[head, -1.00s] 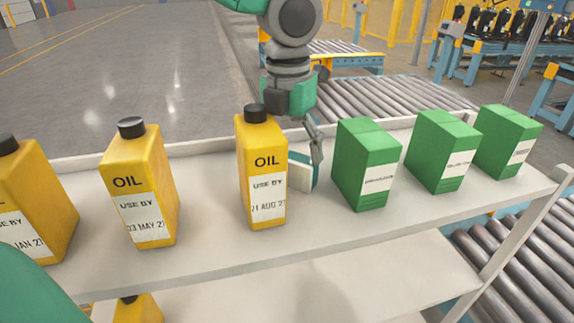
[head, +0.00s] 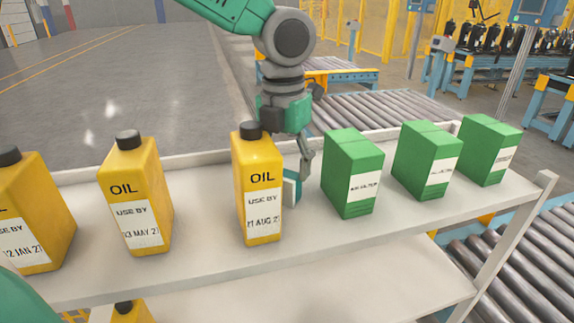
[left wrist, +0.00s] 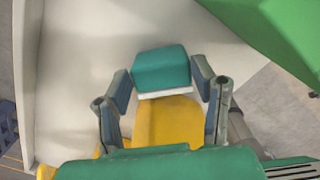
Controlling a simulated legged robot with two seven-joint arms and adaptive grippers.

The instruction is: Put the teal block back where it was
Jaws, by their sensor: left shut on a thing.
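I cannot tell whether the block touches the shelf. My right gripper is not in view.
Two more oil bottles (head: 137,195) (head: 32,215) stand to the left on the shelf (head: 195,255). Three green boxes (head: 352,175) (head: 425,160) (head: 488,150) stand to the right, the nearest close to the gripper. Roller conveyors (head: 375,115) lie behind.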

